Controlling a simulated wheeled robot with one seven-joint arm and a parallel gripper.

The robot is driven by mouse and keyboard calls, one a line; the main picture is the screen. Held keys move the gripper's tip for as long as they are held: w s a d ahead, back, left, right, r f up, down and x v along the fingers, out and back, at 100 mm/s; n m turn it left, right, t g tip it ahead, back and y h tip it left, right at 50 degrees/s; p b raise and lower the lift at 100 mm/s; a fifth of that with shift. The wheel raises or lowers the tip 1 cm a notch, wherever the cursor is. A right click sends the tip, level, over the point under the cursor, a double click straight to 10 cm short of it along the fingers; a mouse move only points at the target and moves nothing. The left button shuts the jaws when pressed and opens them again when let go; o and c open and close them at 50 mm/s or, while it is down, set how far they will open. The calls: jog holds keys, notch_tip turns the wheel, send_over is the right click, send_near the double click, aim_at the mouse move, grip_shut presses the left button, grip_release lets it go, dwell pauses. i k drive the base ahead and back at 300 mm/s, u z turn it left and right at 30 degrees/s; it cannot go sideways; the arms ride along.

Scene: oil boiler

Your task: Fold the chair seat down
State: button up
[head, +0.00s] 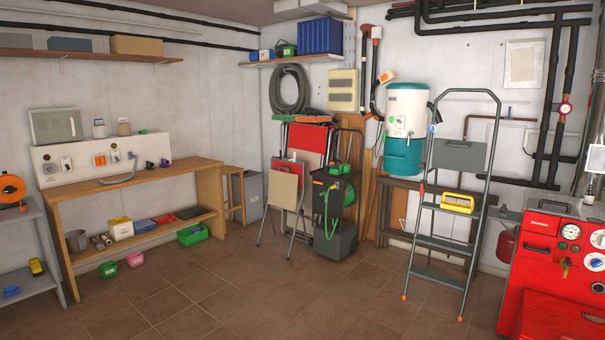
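A folding chair with a beige panel (284,190) and thin grey metal legs stands on the tiled floor, left of centre in the head view. The panel is steeply upright and looks like the raised seat. Part of the frame's upper end merges with the things behind it, so I cannot make out the backrest clearly. My gripper is not in view, and nothing is seen touching the chair.
A dark grey machine with a green hose (334,215) stands close at the chair's right. A red panel (307,143) is behind. A wooden workbench (175,172) is at left, a stepladder (443,245) and red boiler (552,258) at right. The floor (235,285) in front is clear.

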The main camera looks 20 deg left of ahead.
aim_at(284, 191)
jog(key=u, duration=0.1)
jog(key=i, duration=0.7)
jog(key=u, duration=0.6)
jog(key=i, duration=2)
jog(key=u, duration=0.5)
jog(key=i, duration=3.95)
jog(key=z, duration=0.55)
jog(key=i, duration=1.25)
jog(key=z, duration=0.15)
